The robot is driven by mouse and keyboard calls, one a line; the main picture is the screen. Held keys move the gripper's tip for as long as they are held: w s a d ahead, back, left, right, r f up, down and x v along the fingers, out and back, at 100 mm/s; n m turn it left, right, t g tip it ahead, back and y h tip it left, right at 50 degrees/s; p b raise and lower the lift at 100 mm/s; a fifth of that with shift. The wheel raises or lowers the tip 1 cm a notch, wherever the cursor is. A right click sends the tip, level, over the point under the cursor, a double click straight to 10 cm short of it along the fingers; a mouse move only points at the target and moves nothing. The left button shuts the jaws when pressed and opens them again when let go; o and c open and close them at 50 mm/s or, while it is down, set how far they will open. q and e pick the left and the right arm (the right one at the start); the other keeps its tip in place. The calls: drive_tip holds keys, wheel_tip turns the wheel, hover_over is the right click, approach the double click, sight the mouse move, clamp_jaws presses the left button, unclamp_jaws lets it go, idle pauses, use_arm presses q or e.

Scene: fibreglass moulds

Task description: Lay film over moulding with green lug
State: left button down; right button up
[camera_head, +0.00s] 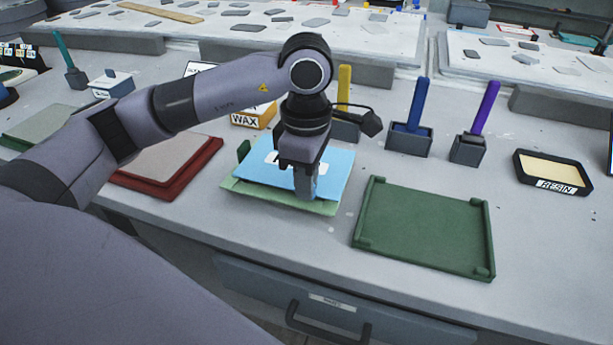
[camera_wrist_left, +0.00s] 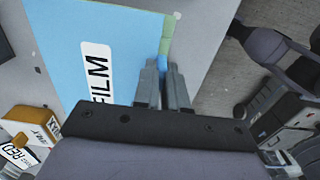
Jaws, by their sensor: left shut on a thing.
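A blue film sheet (camera_head: 333,165) with a white label lies over or just above a light green moulding (camera_head: 240,190); the gap between them cannot be judged. The moulding shows along the film's left and front edges, and its dark green lug (camera_head: 243,150) stands at the back left. My left gripper (camera_head: 303,196) points down at the film's front edge and is shut on it. In the left wrist view the film (camera_wrist_left: 60,60) reads FILM, and the fingers (camera_wrist_left: 166,70) pinch its edge, with a green strip beside it. My right gripper is in neither view.
A dark green tray (camera_head: 425,228) with raised corners lies to the right. A red-edged moulding (camera_head: 165,180) lies left. Behind stand a WAX box (camera_head: 255,116) and holders with blue (camera_head: 410,138) and purple (camera_head: 468,148) handles. A RESIN tray (camera_head: 552,170) is far right.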

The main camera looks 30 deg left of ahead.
use_arm(q)
drive_tip(key=shift+f+b, duration=0.4)
drive_tip(key=shift+f, duration=0.35)
drive_tip(key=c, duration=1.1)
unclamp_jaws()
drive_tip(key=shift+r, duration=3.6)
